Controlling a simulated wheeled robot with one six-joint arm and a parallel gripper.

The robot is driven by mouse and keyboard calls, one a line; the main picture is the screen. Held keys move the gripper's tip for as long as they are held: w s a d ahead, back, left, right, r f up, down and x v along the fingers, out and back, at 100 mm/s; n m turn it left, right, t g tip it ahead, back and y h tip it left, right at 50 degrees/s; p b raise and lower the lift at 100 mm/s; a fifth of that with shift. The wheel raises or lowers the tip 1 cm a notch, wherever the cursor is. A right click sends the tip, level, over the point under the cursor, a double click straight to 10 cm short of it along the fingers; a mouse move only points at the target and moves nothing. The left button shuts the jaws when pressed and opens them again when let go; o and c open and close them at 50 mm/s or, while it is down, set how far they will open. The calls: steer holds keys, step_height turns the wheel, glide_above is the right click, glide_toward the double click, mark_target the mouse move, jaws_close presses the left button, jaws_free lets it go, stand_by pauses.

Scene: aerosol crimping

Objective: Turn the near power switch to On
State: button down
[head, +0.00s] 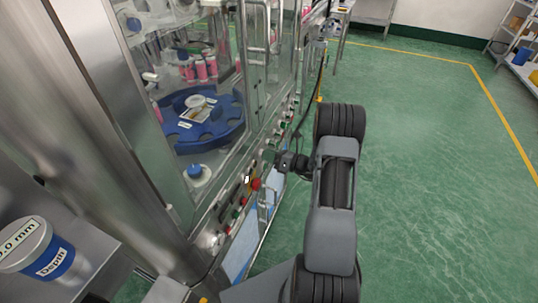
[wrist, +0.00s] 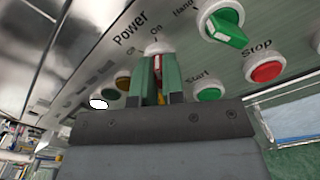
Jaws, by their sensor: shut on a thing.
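The near power switch (wrist: 157,62) is a red knob in a pale round collar, below the "Power" and "On" lettering in the wrist view. My gripper (wrist: 158,88) has its two fingers closed around the red knob, one on each side. The fingers hide most of the knob, so I cannot tell exactly which way it points. In the head view my gripper (head: 284,160) reaches left to the machine's front control panel (head: 236,200), and the switch itself is hidden there.
A green Hand selector (wrist: 225,30), a green Start button (wrist: 208,92) and a red Stop button (wrist: 264,68) sit to the right of the switch. Glass doors (head: 255,60) rise above the panel. Green floor (head: 430,150) is clear to the right.

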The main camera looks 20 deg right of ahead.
steer(key=c, duration=1.2)
jaws_free()
steer(key=b+v, duration=0.1)
steer(key=v, duration=1.2)
steer(key=shift+s+d+b, duration=0.3)
steer(key=shift+b, duration=0.1)
steer(key=s+a+n+g+h, duration=0.4)
steer(key=s+a+n+g, duration=0.75)
steer(key=n, duration=0.75)
steer(key=a+r+n+h, duration=0.2)
steer(key=a+r+n, duration=0.1)
steer(key=r+n, duration=0.2)
steer(key=a+r+n+t+h, duration=0.1)
steer(key=a+r+n+h, duration=0.1)
steer(key=r+n, duration=0.3)
steer(key=a+r+n+t+h+p, duration=0.1)
steer(key=a+r+n+h, duration=0.2)
steer(key=r+n+h, duration=0.1)
steer(key=shift+s+a+r+n, duration=0.25)
steer(key=shift+a+r+n, duration=0.15)
steer(key=shift+r, duration=0.2)
